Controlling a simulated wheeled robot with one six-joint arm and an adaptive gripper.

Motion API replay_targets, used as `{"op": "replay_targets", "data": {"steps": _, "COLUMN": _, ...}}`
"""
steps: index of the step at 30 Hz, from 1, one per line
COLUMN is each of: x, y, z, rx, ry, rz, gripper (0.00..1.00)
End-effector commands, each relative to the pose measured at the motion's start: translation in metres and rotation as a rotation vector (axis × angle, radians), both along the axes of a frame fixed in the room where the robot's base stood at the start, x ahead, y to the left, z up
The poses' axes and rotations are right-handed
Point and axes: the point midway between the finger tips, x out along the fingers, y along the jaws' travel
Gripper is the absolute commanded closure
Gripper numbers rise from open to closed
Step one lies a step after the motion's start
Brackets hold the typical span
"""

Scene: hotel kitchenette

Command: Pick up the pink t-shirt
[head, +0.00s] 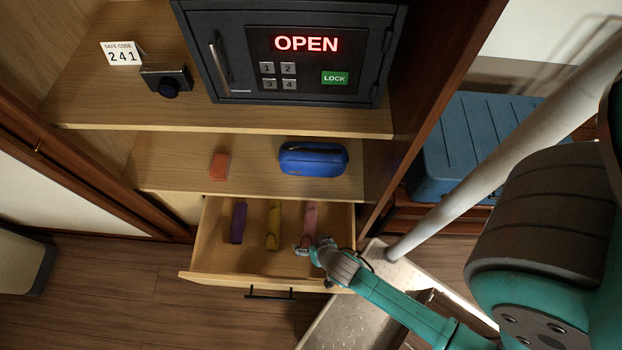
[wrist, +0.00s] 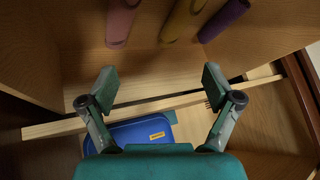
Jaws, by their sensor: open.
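The pink t-shirt (head: 310,218) is a narrow roll lying in the open wooden drawer, rightmost of three rolls in the head view. In the wrist view its end (wrist: 121,22) shows at the top left, beyond the fingertips. My gripper (head: 314,244) is at the drawer, near the front end of the pink roll. In the wrist view my gripper (wrist: 160,75) has its two fingers spread wide with nothing between them. In the head view the gripper overlaps the roll's near end; I cannot tell whether they touch.
A yellow roll (head: 273,226) and a purple roll (head: 238,223) lie beside the pink one in the drawer (head: 215,281). The shelf above holds a blue pouch (head: 313,158) and a small orange item (head: 220,166). A safe (head: 290,55) stands higher. A blue suitcase (head: 480,145) is at right.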

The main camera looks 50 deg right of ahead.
Motion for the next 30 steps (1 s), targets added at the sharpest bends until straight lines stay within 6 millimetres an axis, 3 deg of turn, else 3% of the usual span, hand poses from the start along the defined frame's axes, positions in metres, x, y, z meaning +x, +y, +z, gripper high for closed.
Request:
{"op": "replay_targets", "data": {"steps": 1, "x": 0.016, "y": -0.004, "z": -0.012, "rx": 0.010, "ry": 0.025, "rz": -0.041, "gripper": 0.10}}
{"op": "replay_targets", "data": {"steps": 6, "x": 0.042, "y": -0.020, "z": -0.043, "rx": 0.026, "ry": 0.124, "rz": -0.182, "gripper": 0.10}}
{"op": "replay_targets", "data": {"steps": 9, "x": 0.041, "y": -0.033, "z": -0.060, "rx": 0.025, "ry": 0.217, "rz": -0.287, "gripper": 0.10}}
{"op": "replay_targets", "data": {"steps": 16, "x": 0.038, "y": -0.049, "z": -0.077, "rx": 0.013, "ry": 0.331, "rz": -0.431, "gripper": 0.10}}
{"op": "replay_targets", "data": {"steps": 30, "x": 0.047, "y": -0.068, "z": -0.127, "rx": 0.011, "ry": 0.342, "rz": -0.444, "gripper": 0.10}}
